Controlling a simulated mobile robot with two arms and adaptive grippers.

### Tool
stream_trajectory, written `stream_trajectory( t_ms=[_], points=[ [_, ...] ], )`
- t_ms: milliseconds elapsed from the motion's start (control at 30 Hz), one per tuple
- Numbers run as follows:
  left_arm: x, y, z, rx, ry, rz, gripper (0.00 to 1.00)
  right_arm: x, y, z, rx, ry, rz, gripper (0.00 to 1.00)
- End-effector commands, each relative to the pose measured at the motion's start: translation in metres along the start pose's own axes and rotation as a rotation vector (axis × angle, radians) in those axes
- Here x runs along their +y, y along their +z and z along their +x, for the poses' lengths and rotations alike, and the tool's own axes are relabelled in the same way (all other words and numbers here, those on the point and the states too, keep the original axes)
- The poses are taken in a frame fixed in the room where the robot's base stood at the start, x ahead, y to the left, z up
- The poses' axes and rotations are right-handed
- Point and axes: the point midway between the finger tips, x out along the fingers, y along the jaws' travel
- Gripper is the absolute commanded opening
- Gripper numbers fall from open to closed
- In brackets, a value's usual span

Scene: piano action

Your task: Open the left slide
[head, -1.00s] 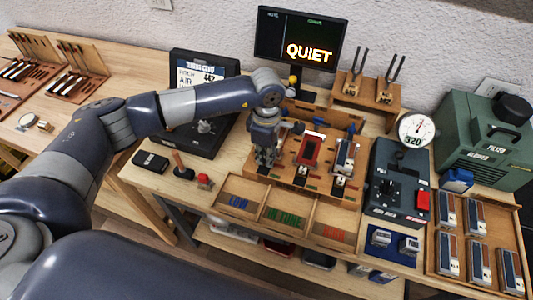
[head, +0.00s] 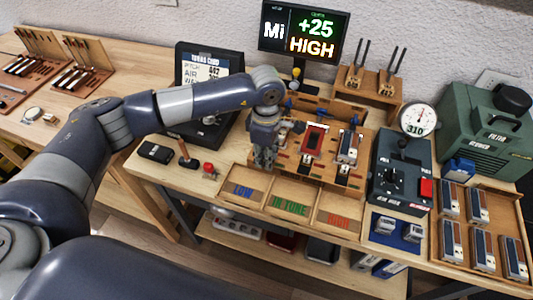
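The wooden test jig (head: 362,187) stands on the bench with a red block (head: 313,139) in its middle and a grey-and-red reed block (head: 349,147) at its right. My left gripper (head: 264,164) points down over the left end of the jig. It covers the left station, so the left slide is hidden behind it. I cannot make out its fingertips or whether they hold anything. My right gripper is out of view.
The monitor (head: 301,30) reads Mi, +25, HIGH. In front of the jig are trays marked LOW (head: 242,190), IN TUNE (head: 290,205) and HIGH (head: 338,219). At right are a gauge (head: 418,118) reading 310, a control box (head: 400,178) and a rack (head: 436,238) of several blocks.

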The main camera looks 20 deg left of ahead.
Motion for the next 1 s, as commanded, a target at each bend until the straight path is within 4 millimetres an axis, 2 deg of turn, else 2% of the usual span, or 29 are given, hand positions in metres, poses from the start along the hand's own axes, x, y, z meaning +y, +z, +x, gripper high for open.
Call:
stream_trajectory(
  t_ms=[233, 400, 467, 567, 800, 1000],
  points=[
    [0.0, 0.0, -0.001, 0.0, 0.001, 0.0, 0.2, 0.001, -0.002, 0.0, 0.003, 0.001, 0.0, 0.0],
    [0.001, 0.0, -0.003, -0.001, 0.003, -0.001, 0.2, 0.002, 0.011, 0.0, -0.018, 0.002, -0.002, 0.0],
    [0.002, 0.0, -0.006, -0.001, 0.004, -0.001, 0.2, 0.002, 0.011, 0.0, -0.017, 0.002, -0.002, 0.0],
    [0.002, 0.0, -0.02, -0.002, 0.006, -0.001, 0.2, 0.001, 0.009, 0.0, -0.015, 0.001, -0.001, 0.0],
    [0.002, 0.0, -0.071, -0.001, 0.006, -0.001, 0.2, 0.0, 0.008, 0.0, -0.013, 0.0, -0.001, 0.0],
    [0.002, 0.0, -0.105, 0.0, 0.003, 0.0, 0.2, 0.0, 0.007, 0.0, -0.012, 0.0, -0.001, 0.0]
  ],
)
